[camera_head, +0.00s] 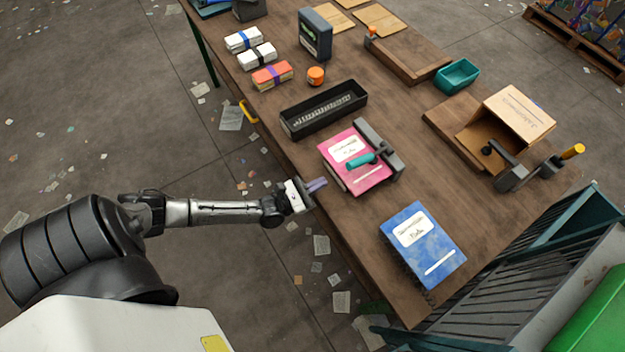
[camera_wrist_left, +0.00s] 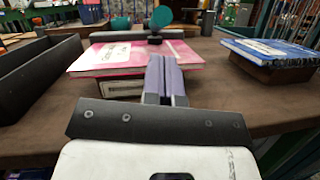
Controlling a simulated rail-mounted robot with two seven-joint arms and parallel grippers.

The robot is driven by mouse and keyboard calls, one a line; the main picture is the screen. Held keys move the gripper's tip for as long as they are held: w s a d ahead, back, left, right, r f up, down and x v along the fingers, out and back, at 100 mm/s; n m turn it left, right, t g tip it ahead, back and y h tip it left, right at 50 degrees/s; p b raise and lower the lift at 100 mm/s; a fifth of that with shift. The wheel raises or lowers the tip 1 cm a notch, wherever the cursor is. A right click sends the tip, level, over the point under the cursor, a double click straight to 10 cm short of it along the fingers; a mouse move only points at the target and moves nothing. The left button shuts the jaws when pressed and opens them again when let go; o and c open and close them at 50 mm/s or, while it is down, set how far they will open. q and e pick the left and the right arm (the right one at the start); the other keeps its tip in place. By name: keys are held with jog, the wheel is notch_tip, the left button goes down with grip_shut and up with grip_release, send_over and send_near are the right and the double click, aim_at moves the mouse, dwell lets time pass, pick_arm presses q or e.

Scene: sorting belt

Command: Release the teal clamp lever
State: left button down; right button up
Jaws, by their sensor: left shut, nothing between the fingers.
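The teal clamp lever (camera_head: 362,160) lies across the pink book (camera_head: 368,181), attached to a dark clamp bracket (camera_head: 378,146) along the book's right side. In the left wrist view the teal lever end (camera_wrist_left: 162,17) shows above the pink book (camera_wrist_left: 130,58), straight ahead of the fingers. My left gripper (camera_head: 317,185) is at the table's near edge, short of the pink book. Its purple-grey fingers (camera_wrist_left: 167,75) are shut with nothing between them. The gripper is apart from the lever. My right gripper is not in view.
A blue book (camera_head: 422,245) lies right of the pink one; a black tray (camera_head: 323,108) lies left. Beyond are a second clamp with an orange-tipped handle (camera_head: 572,152), an open cardboard box (camera_head: 510,115) and a teal bin (camera_head: 457,75). Bare tabletop (camera_head: 415,178) lies between.

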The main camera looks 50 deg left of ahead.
pick_arm(q)
jog(key=shift+x, duration=2.85)
